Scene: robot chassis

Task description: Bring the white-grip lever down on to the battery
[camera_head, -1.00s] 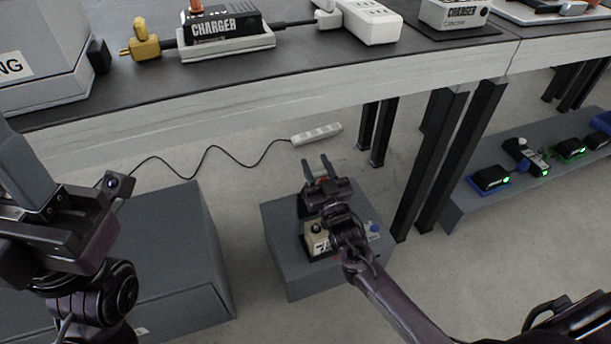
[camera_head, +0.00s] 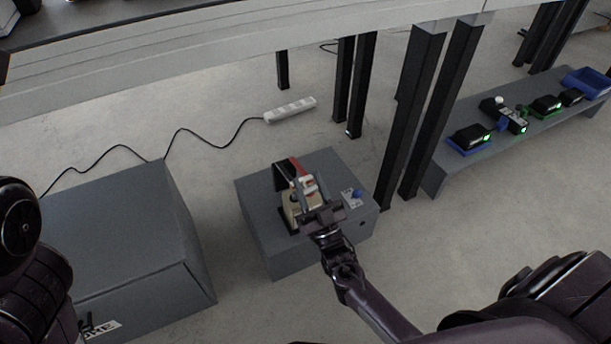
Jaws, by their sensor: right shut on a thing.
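My right gripper (camera_head: 307,188) is over the grey box on the floor. It is shut on what looks like the white grip of the lever (camera_head: 311,183); the fingers partly cover it. A red strip (camera_head: 297,168) shows just beyond the fingers. A beige block (camera_head: 291,207), perhaps the battery or its holder, is below and left of the gripper, partly hidden by it. Whether the lever touches the battery cannot be told. My left gripper is out of view; only my left arm shows at the left edge.
The grey box (camera_head: 262,232) also bears a blue knob (camera_head: 357,193) on a pale plate. A larger grey box (camera_head: 140,240) stands left. Black table legs (camera_head: 410,115) rise close on the right. A white power strip (camera_head: 291,109) lies on the floor behind.

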